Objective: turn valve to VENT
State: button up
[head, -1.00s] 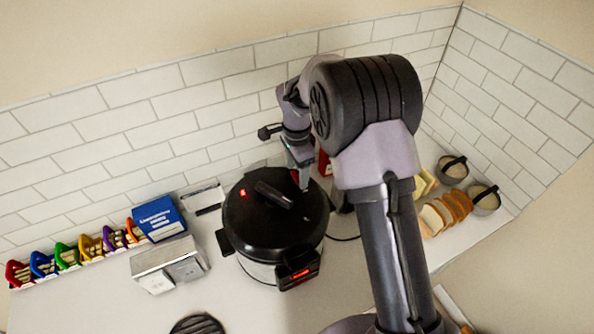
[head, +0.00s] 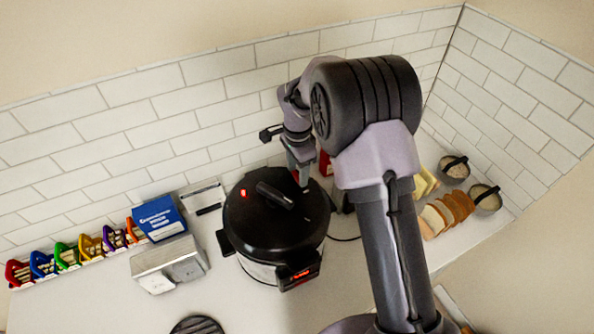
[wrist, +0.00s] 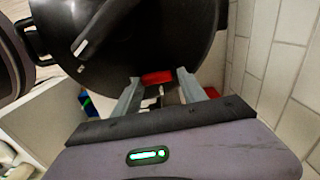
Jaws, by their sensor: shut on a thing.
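The black-lidded pressure cooker (head: 262,225) stands on the counter, its handle on top of the lid. It also fills the top of the wrist view (wrist: 150,45). My gripper (head: 302,182) reaches down to the lid's back right edge. In the wrist view my gripper (wrist: 160,82) is shut on the red valve (wrist: 157,77), which sits between the two fingertips. The valve is mostly hidden by the fingers in the head view. I cannot read any VENT mark or the valve's exact angle.
A small red mark (head: 243,193) shows on the lid's left. A blue box (head: 159,218), a metal box (head: 169,264) and a row of coloured holders (head: 78,251) stand left. Bread slices (head: 447,213) and two bowls (head: 485,199) are right. The tiled wall is close behind.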

jog(key=n, duration=0.3)
jog(key=n+b, duration=0.1)
jog(key=shift+w+d+f+n, duration=0.1)
jog(key=shift+d+f+n, duration=0.15)
jog(key=shift+d+n, duration=0.15)
jog(key=shift+w+n, duration=0.15)
jog(key=shift+n, duration=0.95)
jog(key=shift+w+n, duration=0.15)
jog(key=shift+n, duration=0.95)
jog(key=shift+d, duration=0.1)
jog(key=o, duration=1.2)
jog(key=shift+d+r, duration=0.15)
jog(key=shift+d, duration=0.05)
jog(key=shift+a, duration=0.1)
jog(key=shift+w+a+r, duration=0.1)
jog(key=shift+w, duration=0.05)
notch_tip(320, 180, up, 17)
jog(key=shift+r+p, duration=0.15)
jog(key=shift+p, duration=0.3)
jog(key=shift+r, duration=0.1)
